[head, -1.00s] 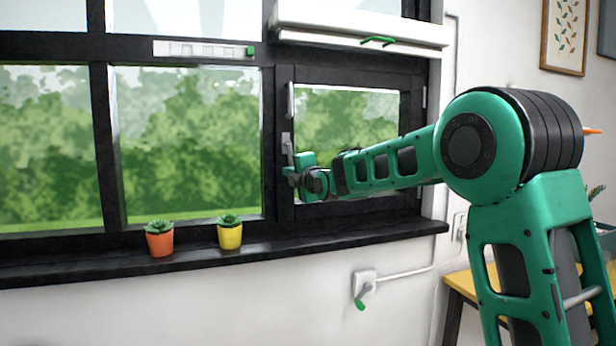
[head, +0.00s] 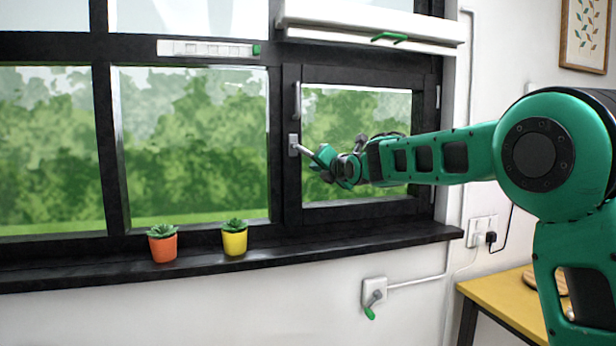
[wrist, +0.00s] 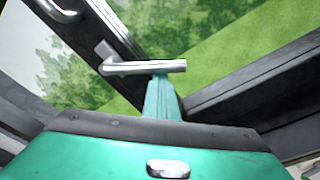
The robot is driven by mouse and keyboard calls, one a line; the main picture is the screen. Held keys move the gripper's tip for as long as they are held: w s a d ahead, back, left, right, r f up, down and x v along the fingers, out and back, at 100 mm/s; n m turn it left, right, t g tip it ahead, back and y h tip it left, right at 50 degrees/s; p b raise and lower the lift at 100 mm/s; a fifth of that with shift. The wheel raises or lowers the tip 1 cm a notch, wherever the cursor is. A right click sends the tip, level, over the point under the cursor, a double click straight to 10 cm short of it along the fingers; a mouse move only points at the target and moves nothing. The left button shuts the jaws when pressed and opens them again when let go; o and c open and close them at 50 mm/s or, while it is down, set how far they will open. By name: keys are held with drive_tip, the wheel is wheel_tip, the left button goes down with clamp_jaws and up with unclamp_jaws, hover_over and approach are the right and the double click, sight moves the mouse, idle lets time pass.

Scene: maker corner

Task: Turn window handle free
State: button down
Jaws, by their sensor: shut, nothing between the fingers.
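The silver window handle (head: 303,149) sits on the left stile of the small right-hand window sash (head: 425,130). Its lever points right and slightly down from its base plate. In the wrist view the lever (wrist: 130,68) lies across the picture, roughly level. My gripper (head: 322,156) is at the lever's free end, in front of the glass. In the wrist view my green fingers (wrist: 162,95) are together, with their tips just below the lever's end. They appear to touch it, but nothing is between them. The sash looks closed in its frame.
A fixed grey pull bar (head: 297,101) is above the handle. A white blind box (head: 365,30) with a green grip hangs over the sash. Orange (head: 163,247) and yellow (head: 234,242) plant pots stand on the black sill (head: 330,250). A yellow-topped table (head: 500,295) is lower right.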

drive_tip(key=shift+w+d+r, duration=0.1)
drive_tip(key=shift+d+r, duration=0.3)
drive_tip(key=shift+r, duration=0.35)
drive_tip(key=shift+w+d+r, duration=0.1)
drive_tip(key=shift+d+r, duration=0.3)
drive_tip(key=shift+r, duration=0.3)
drive_tip(key=shift+w+d+r, duration=0.1)
drive_tip(key=shift+d+r, duration=0.3)
drive_tip(key=shift+r, duration=0.35)
drive_tip(key=shift+d+r, duration=0.1)
drive_tip(key=shift+r, duration=0.15)
wheel_tip(320, 180, down, 5)
drive_tip(key=a+v, duration=0.1)
drive_tip(key=v, duration=0.8)
drive_tip(key=shift+r, duration=0.3)
drive_tip(key=shift+s, duration=0.15)
